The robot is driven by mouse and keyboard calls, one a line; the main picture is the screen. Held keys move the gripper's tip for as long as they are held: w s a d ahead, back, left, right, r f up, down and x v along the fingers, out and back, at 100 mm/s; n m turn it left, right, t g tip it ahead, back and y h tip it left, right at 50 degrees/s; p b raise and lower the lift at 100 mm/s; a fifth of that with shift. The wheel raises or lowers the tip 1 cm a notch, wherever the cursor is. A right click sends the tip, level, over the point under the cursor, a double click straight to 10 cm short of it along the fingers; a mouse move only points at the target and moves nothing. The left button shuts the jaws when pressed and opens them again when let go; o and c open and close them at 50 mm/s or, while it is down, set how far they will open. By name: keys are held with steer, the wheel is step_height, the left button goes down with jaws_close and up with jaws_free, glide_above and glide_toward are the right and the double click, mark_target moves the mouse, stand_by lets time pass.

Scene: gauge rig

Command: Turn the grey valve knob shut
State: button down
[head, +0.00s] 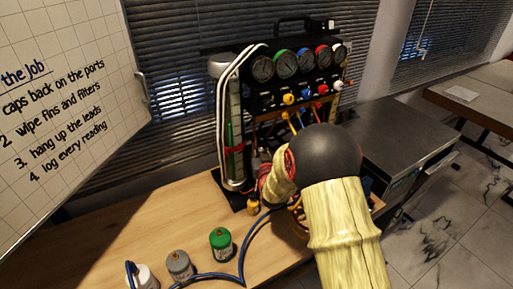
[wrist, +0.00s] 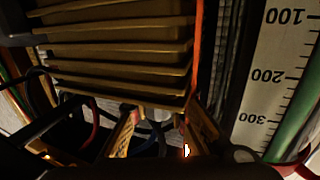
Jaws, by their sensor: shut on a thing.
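The gauge rig (head: 300,80) stands at the back of the wooden table in the head view. My gripper (wrist: 160,122) shows at the bottom of the wrist view, its two tan fingers either side of a small, dark, pale-topped thing. This looks like the grey valve knob (wrist: 157,114), mostly hidden between the fingers; its angle cannot be told. The gripper is shut on it, just below the brown fins (wrist: 115,60). In the head view my arm's dark joint and yellow sleeve hide the gripper and the knob.
Green (head: 221,243), grey (head: 180,265) and white (head: 144,276) canisters stand on the wooden table (head: 110,235), with a blue hose (head: 243,258) beside them. A printed scale (wrist: 275,75) is right of my gripper. Several hoses hang close by. The table's left part is clear.

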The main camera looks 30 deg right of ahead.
steer(key=m+h, duration=0.1)
steer(key=m+g+h+b, duration=0.1)
steer(key=h, duration=0.1)
steer(key=shift+s+d+f+g, duration=0.1)
steer(key=shift+s+d+g, duration=0.05)
steer(key=shift+d+g, duration=0.2)
steer(key=shift+s+d+m+g+h, duration=0.15)
steer(key=shift+m+g+h, duration=0.25)
steer(key=shift+m+h, duration=0.2)
steer(key=shift+s+d+m+g+h, duration=0.1)
steer(key=shift+d+m+g+h, duration=0.1)
steer(key=shift+m+g+h, duration=0.4)
steer(key=shift+s+d+m+g+h, duration=0.15)
steer(key=shift+m+g+h, duration=0.2)
steer(key=shift+h, duration=0.45)
steer(key=c, duration=1.7)
jaws_free()
steer(key=shift+c, duration=0.2)
steer(key=v, duration=1.2)
